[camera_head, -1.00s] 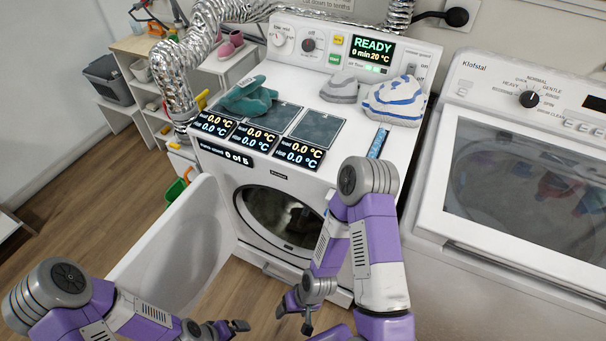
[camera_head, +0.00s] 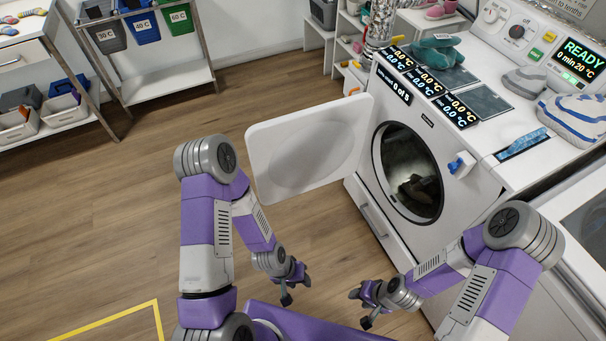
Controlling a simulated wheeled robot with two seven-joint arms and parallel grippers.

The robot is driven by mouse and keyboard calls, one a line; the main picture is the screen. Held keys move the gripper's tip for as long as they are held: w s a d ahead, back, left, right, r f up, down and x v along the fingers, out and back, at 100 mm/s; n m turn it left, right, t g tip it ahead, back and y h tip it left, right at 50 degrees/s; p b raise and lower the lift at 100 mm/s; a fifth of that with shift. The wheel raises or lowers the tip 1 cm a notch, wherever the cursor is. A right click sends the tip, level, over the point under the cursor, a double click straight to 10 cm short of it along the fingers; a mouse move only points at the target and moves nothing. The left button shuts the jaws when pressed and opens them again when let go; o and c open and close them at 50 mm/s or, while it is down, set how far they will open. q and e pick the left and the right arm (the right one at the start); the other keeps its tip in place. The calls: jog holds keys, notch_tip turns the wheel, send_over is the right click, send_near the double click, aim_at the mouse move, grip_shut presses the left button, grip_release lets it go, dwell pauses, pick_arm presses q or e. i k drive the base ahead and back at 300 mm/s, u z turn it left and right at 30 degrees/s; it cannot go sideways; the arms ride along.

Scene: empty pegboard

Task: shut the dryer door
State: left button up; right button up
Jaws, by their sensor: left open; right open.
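The white dryer (camera_head: 452,190) stands at the right in the head view. Its door (camera_head: 306,143) is swung wide open to the left, showing a shallow oval recess on the face towards me. The round dark drum opening (camera_head: 407,172) is uncovered, with something dim inside. My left gripper (camera_head: 294,286) is open and empty, below the door and apart from it. My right gripper (camera_head: 364,306) is open and empty, in front of the dryer's lower part and apart from it.
A blue and white latch piece (camera_head: 460,164) sits on the dryer's front, right of the opening. Cloths and display panels lie on the dryer top. A bin rack (camera_head: 165,93) and shelves stand at the back left. The wooden floor (camera_head: 130,210) left of the door is clear.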

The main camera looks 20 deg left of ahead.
aim_at(293, 154)
jog(key=k, duration=0.25)
jog(key=u, duration=1.7)
jog(key=i, duration=3.3)
jog(key=z, duration=3.85)
